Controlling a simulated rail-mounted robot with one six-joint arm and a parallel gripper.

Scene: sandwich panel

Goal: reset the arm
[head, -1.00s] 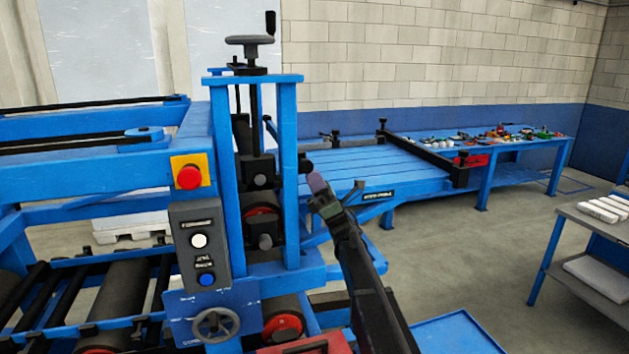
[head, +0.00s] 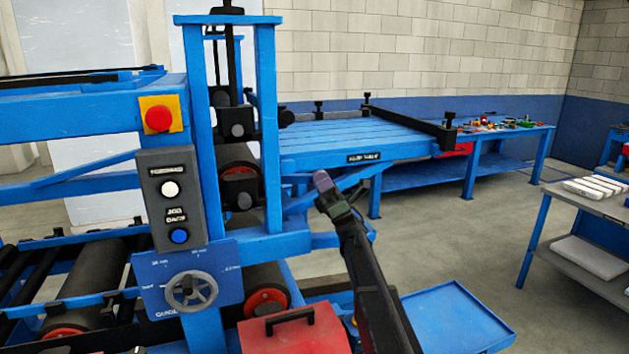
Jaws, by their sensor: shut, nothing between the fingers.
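My gripper (head: 323,182) is at the end of my dark arm, which rises from the bottom middle of the head view. It is shut and holds nothing. It shows in front of the blue press frame's right side and below the near edge of the blue slatted table (head: 350,141). I cannot tell how far it is from either one.
The blue machine on the left carries a red stop button (head: 158,118), a control box (head: 171,200) and a handwheel (head: 191,291). A red toolbox (head: 294,332) and blue tray (head: 457,315) lie low near my arm. A grey-topped bench (head: 590,240) stands right, with open floor between.

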